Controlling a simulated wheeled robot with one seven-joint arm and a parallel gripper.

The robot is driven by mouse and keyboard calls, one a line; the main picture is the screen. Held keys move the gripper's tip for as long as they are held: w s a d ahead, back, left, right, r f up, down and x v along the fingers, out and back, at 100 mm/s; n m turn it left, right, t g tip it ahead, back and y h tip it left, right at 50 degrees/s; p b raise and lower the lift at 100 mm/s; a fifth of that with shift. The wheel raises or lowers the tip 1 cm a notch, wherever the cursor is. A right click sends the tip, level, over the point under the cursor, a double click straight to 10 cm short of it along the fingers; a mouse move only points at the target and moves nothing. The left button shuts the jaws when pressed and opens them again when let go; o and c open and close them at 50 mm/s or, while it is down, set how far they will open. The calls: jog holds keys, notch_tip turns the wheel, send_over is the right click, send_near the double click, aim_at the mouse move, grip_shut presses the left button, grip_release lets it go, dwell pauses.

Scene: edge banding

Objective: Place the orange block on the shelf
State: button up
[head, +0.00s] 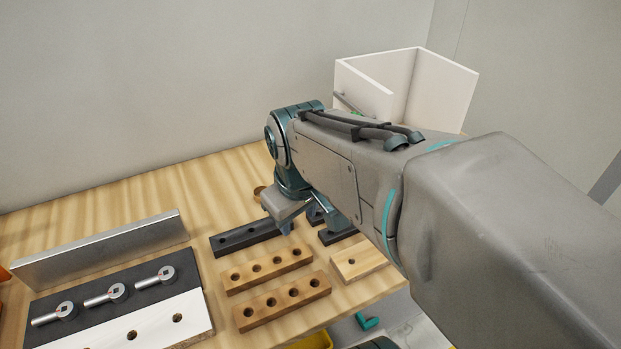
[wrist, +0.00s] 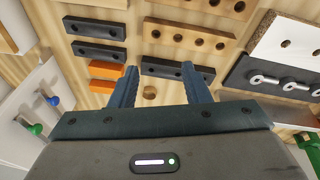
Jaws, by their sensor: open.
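Two orange pieces show left of my gripper in the wrist view, an orange block (wrist: 106,70) beside a black block and a second orange piece (wrist: 102,87) just below it. Both lie on the wooden table, close to the left finger. I cannot tell them apart further. My arm hides them in the head view. My gripper (wrist: 160,86) is open and empty above the table, and also shows in the head view (head: 287,225), partly hidden. A white open-fronted unit (head: 440,85), which may be the shelf, stands at the back right, partly behind my arm.
Black blocks (wrist: 94,27) and holed wooden blocks (head: 285,300) lie around the gripper. A small round wooden piece (wrist: 150,93) lies between the fingers' lines of sight. A metal bar (head: 105,250) and several metal fittings (head: 117,292) lie left. A white panel with knobs (wrist: 35,128) is at left.

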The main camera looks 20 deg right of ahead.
jog(key=w+d+f+n+g+b, duration=0.1)
jog(key=w+d+f+n, duration=0.2)
jog(key=w+d+n, duration=0.65)
jog(key=w+d+f+n+g+b, duration=0.25)
jog(key=w+d+n, duration=0.3)
jog(key=w, duration=0.65)
jog(key=shift+t+y, duration=0.3)
jog(key=shift+t, duration=0.05)
jog(key=f, duration=0.3)
jog(key=f+p, duration=0.1)
jog(key=f, duration=0.5)
jog(key=shift+a+f, duration=0.15)
jog(key=shift+a, duration=0.2)
jog(key=shift+d+f+p, duration=0.15)
jog(key=shift+f+p, duration=0.2)
jog(key=shift+f, duration=0.95)
jog(key=shift+d+f+p, duration=0.1)
jog(key=shift+f+p, duration=0.25)
jog(key=shift+f, duration=0.95)
jog(key=c, duration=0.8)
jog(key=shift+r, duration=0.15)
